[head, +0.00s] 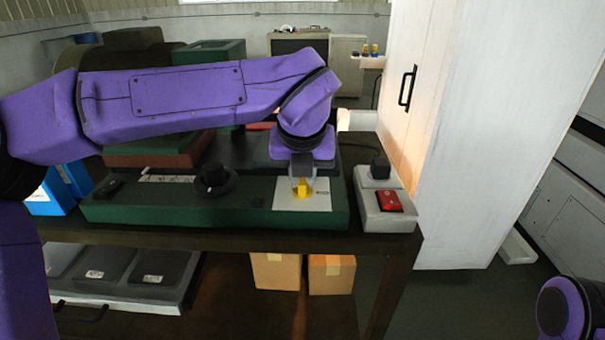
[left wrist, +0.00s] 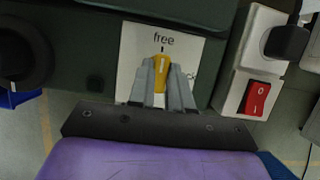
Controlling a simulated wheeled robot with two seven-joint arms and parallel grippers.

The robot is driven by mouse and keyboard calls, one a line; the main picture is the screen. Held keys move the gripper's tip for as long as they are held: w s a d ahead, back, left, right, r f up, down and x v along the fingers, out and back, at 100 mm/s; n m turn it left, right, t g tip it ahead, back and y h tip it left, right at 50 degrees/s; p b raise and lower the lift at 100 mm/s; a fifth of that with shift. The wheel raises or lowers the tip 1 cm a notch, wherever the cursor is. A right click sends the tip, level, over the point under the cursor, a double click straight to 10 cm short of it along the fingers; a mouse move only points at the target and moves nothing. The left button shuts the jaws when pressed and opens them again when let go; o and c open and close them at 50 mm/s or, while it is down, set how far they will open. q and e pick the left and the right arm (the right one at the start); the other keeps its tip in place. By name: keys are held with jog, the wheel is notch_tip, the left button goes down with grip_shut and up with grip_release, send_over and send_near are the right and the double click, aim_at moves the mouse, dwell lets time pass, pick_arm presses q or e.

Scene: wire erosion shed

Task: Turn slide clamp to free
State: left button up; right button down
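The slide clamp is a yellow knob (left wrist: 162,72) on a white plate (left wrist: 132,52) on the front of a dark green machine bed (head: 130,208). In the left wrist view the knob's narrow end points up at the black mark under the word "free". A second label at lower right is mostly hidden by a finger; only its end shows. In the head view the yellow knob (head: 303,189) sits below my left gripper (head: 302,186). My left gripper (left wrist: 162,80) has a grey finger against each side of the knob and looks shut on it. My right gripper is out of view.
A grey box with a red switch (head: 389,201) and a black plug (head: 380,165) stands just right of the bed. A black handwheel (head: 214,181) is to the left. A tall white cabinet (head: 480,130) rises at the right. Cardboard boxes (head: 275,271) are under the bench.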

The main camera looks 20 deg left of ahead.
pick_arm(q)
jog(key=o, duration=0.3)
jog(key=shift+o, duration=0.2)
jog(key=v, duration=1)
jog(key=shift+r, duration=0.35)
